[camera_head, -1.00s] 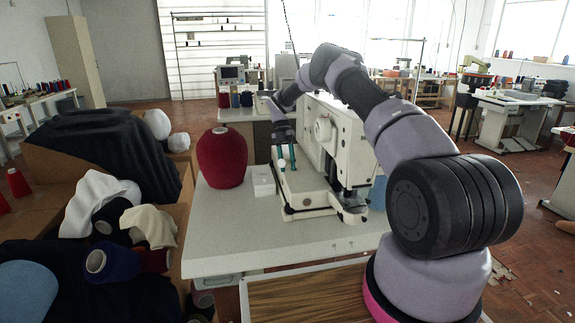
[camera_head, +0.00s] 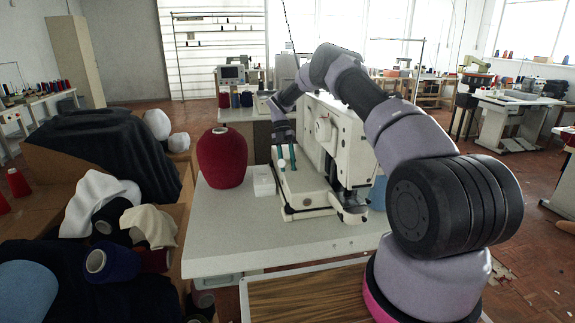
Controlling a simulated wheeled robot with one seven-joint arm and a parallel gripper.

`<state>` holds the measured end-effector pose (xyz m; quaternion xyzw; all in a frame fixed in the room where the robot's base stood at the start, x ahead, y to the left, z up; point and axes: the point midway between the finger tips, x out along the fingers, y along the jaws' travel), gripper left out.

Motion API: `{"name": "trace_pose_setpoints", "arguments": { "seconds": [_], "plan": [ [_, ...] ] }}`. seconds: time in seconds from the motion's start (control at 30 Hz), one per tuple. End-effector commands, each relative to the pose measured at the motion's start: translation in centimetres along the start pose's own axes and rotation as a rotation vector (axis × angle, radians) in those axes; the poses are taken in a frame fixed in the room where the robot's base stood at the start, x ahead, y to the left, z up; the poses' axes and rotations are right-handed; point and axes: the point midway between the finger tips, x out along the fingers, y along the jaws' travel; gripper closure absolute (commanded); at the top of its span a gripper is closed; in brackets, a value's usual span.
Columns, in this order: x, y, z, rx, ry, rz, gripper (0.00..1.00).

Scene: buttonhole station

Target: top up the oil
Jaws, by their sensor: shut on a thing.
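A cream-white buttonhole sewing machine (camera_head: 350,145) stands on the pale worktable (camera_head: 215,240), with its flat base (camera_head: 310,190) reaching toward the front. My gripper (camera_head: 287,161), with two teal fingers, points down over the left rear part of that base. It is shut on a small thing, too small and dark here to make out. I cannot tell whether that thing touches the machine. A small white box (camera_head: 264,181) stands on the table just left of the base. No oil container or oil level can be told apart.
A large dark red yarn cone (camera_head: 221,158) stands left of the white box. A blue thing (camera_head: 377,193) shows partly behind the machine's right side. Cloth and cones fill boxes at the left. The table's front left is clear.

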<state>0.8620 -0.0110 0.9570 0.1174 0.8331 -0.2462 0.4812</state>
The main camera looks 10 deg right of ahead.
Motion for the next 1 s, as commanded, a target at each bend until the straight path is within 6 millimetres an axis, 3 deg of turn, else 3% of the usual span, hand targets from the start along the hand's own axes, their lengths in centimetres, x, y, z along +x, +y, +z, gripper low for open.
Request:
{"name": "trace_pose_setpoints", "arguments": {
  "seconds": [0.37, 1.0],
  "plan": [
    [-0.4, -0.1, -0.3, 0.015, -0.055, -0.003, 1.0],
    [-4.0, -1.3, -2.1, 0.262, -0.786, -0.005, 1.0]
  ]
}}
